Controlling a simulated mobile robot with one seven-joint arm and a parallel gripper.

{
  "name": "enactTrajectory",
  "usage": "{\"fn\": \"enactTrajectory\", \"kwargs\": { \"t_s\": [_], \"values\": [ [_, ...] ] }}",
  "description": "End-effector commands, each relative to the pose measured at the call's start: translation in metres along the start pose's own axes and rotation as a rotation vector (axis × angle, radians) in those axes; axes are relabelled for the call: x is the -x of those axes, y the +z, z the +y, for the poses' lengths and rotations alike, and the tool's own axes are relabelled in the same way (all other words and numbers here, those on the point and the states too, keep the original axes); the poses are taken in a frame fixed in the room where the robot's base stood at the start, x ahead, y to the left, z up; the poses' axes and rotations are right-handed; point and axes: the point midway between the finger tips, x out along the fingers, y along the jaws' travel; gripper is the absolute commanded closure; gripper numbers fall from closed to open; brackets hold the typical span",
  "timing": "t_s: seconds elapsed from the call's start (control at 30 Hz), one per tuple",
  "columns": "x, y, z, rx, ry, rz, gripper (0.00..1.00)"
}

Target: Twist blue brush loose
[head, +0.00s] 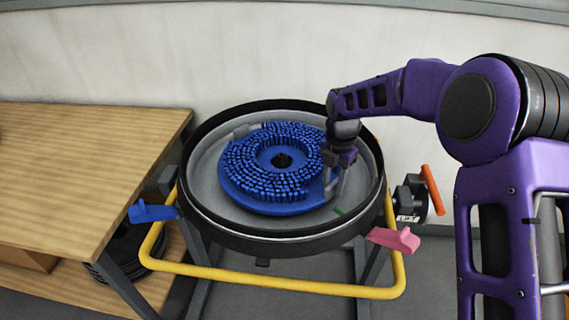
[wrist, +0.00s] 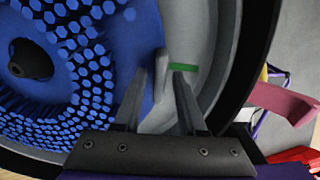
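The blue brush (head: 283,205) is a disc with several rings of bristle tufts and a dark centre hole. It lies bristles up inside the round grey tank (head: 209,185) with a black rim, and it also shows in the wrist view (wrist: 142,48). My gripper (head: 334,187) is down at the right edge of the brush, inside the tank. In the wrist view my gripper (wrist: 160,90) has its fingers apart, with a grey upright tab (wrist: 164,72) at the brush edge between them. I cannot tell whether either finger touches the tab.
A green mark (head: 338,212) is on the tank's inner wall. A blue lever (head: 153,212), a pink lever (head: 395,239) and an orange-handled valve (head: 431,190) sit outside the tank. A yellow rail (head: 270,286) runs in front. A wooden bench (head: 75,170) stands left.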

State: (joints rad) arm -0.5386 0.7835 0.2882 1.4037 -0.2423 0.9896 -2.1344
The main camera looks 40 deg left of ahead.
Motion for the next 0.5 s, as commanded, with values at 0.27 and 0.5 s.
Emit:
{"fn": "enactTrajectory", "kwargs": {
  "t_s": [0.27,0.5],
  "values": [
    [0.0003,0.0001,0.0001,0.000,0.000,0.000,1.00],
    [0.0046,0.0013,0.0031,0.000,0.011,-0.006,1.00]
  ]
}}
